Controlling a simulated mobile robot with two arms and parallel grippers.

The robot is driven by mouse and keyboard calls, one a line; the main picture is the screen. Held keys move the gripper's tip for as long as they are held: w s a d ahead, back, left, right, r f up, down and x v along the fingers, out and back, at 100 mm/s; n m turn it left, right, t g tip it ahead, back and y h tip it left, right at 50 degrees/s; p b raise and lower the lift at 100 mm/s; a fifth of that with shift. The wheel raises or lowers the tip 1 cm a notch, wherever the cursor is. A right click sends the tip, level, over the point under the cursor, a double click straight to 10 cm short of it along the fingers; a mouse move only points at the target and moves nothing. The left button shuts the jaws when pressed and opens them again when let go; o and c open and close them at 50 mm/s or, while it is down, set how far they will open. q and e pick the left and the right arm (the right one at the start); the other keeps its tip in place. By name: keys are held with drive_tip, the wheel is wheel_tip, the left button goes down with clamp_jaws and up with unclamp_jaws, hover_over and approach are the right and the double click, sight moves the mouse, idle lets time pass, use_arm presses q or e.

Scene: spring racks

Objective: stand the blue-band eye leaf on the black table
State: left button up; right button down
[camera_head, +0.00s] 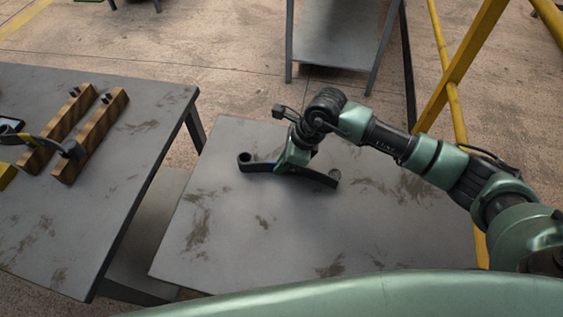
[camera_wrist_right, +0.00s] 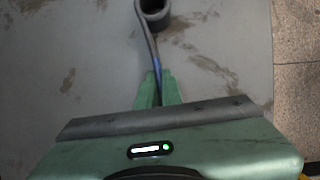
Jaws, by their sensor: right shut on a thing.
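A dark curved eye leaf (camera_head: 320,177) is in my right gripper (camera_head: 287,168) over the middle table (camera_head: 250,245). In the right wrist view, the leaf (camera_wrist_right: 150,38) runs from my shut right gripper (camera_wrist_right: 157,88) to an eye at the top, and a blue patch shows just beyond the fingertips. The table top is dark grey with brown stains. I cannot tell whether the leaf's lower edge touches it. My left gripper is not in view.
A second grey table (camera_head: 110,200) stands at left, with two wooden bars (camera_head: 90,135) and a yellow-banded leaf (camera_head: 45,143) on it. Yellow posts (camera_head: 455,70) rise at right. A grey stand (camera_head: 340,40) is behind. The middle table's front is clear.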

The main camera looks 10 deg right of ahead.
drive_tip(key=shift+r, duration=0.1)
drive_tip(key=c, duration=1.6)
unclamp_jaws()
drive_tip(key=shift+r, duration=0.15)
drive_tip(key=b+v, duration=0.1)
drive_tip(key=v, duration=1)
drive_tip(key=shift+s+d+r+b, duration=0.15)
drive_tip(key=shift+d+r+b, duration=0.1)
drive_tip(key=shift+r+b, duration=0.1)
drive_tip(key=shift+f, duration=0.1)
